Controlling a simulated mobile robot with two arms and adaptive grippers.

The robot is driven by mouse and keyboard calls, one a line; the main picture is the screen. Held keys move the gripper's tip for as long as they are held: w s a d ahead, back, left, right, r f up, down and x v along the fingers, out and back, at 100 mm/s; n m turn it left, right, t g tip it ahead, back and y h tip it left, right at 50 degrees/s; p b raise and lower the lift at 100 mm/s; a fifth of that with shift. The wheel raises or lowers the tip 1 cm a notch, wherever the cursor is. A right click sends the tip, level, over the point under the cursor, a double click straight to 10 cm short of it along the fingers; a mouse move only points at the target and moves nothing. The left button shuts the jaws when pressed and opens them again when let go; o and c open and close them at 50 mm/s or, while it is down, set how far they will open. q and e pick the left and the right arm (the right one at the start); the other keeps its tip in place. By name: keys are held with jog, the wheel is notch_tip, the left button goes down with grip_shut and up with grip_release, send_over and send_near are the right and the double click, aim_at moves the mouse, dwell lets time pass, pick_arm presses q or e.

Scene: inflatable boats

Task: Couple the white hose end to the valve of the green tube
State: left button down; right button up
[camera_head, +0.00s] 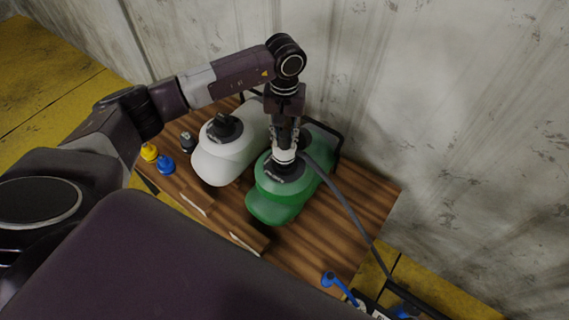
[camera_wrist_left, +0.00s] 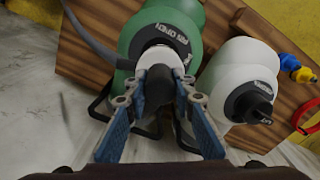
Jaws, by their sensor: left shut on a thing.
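The green tube (camera_head: 272,207) lies on the wooden table, right of a white tube. Its round black valve (camera_head: 290,174) faces up; it also shows in the left wrist view (camera_wrist_left: 172,35). My left gripper (camera_head: 285,142) comes from above and is shut on the white hose end (camera_head: 284,156). In the left wrist view my gripper (camera_wrist_left: 158,84) has its fingers on both sides of the dark upper part of the white hose end (camera_wrist_left: 158,55). The white collar is at the valve, lined up over it; whether it is seated is hidden. My right gripper is not in view.
The grey hose (camera_head: 347,203) runs down right across the table (camera_head: 325,240). The white tube (camera_head: 213,165) with a black-capped valve stands close left. Small yellow (camera_head: 149,152) and blue (camera_head: 165,164) fittings lie further left. A concrete wall (camera_head: 440,110) stands behind.

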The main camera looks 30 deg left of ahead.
aim_at(285, 150)
pick_arm(q)
jog(key=shift+f, duration=0.1)
jog(key=shift+f+b, duration=1.15)
jog(key=shift+b, duration=0.1)
jog(key=shift+f+b, duration=0.4)
jog(key=shift+b, duration=0.25)
jog(key=shift+f+b, duration=0.8)
jog(key=shift+f, duration=0.05)
dwell(0.6)
jog(key=shift+f+m+b, duration=0.15)
jog(key=shift+m+b, duration=0.85)
jog(key=shift+b, duration=0.1)
jog(key=shift+m+b, duration=0.55)
jog(key=shift+m, duration=0.55)
